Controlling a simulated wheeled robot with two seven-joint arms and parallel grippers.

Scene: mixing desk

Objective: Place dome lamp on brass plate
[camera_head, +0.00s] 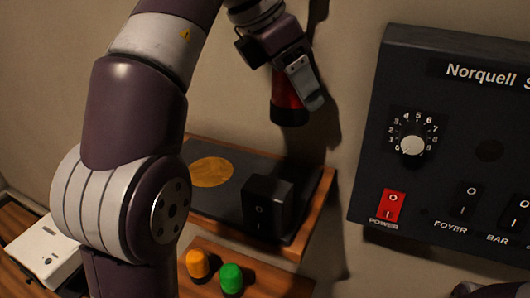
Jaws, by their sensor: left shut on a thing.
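My left gripper (297,88) hangs down from the top and is shut on a red lamp with a dark lower rim, which I take to be the dome lamp (286,97). Its fingers hide part of the lamp. The lamp is held in the air in front of the wall, above and to the right of the brass plate in the picture. The brass plate (212,172) is a flat, round, gold disc on a black-topped wooden stand, and its top is bare. My right gripper cannot be made out.
A black switch block (267,203) stands on the same stand, right of the plate. Orange (197,264) and green (231,278) domes stand on a wooden board in front. A black control panel (450,150) is at right. A white switch box (43,254) is at lower left.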

